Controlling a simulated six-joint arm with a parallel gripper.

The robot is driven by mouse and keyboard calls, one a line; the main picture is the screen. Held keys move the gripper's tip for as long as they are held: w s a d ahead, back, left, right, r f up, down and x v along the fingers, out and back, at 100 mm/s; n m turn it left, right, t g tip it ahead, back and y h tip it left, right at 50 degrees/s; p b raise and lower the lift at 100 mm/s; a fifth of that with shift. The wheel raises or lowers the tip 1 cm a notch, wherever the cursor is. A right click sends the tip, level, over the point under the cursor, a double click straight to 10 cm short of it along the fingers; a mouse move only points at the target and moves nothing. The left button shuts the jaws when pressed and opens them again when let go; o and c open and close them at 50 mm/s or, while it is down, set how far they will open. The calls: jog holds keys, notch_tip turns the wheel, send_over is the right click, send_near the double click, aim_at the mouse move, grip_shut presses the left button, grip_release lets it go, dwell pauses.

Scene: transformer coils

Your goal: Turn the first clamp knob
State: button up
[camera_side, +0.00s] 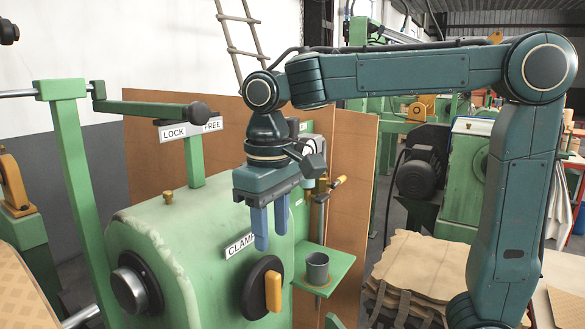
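The clamp knob (262,288) is a round black dial with an upright orange grip bar, on the front of the green machine housing (165,235). A white label (240,246) reading "CLAM…" sits above it, partly covered by a finger. My gripper (271,240) points down above the knob and looks apart from it. Its two blue fingers show a narrow gap with nothing between them. How far the fingers stand in front of the housing is hard to tell.
A green shelf (335,262) with a grey cup (317,268) is right of the knob. A lever (150,108) with "LOCK" and "FREE" labels stands above the housing. A round metal spindle (130,290) is at lower left. Stacked brown sheets (415,270) lie at right.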

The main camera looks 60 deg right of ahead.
jog(key=shift+r, duration=1)
jog(key=s+d+f+t, duration=0.2)
jog(key=s+d+f, duration=0.1)
jog(key=s, duration=0.3)
jog(key=s+d+f+t, duration=0.3)
jog(key=s+d, duration=0.2)
jog(key=s, duration=0.2)
jog(key=shift+s+d+f+t, duration=0.25)
jog(key=shift+d+f+t, duration=0.05)
jog(key=shift+d+f, duration=0.05)
dwell(0.5)
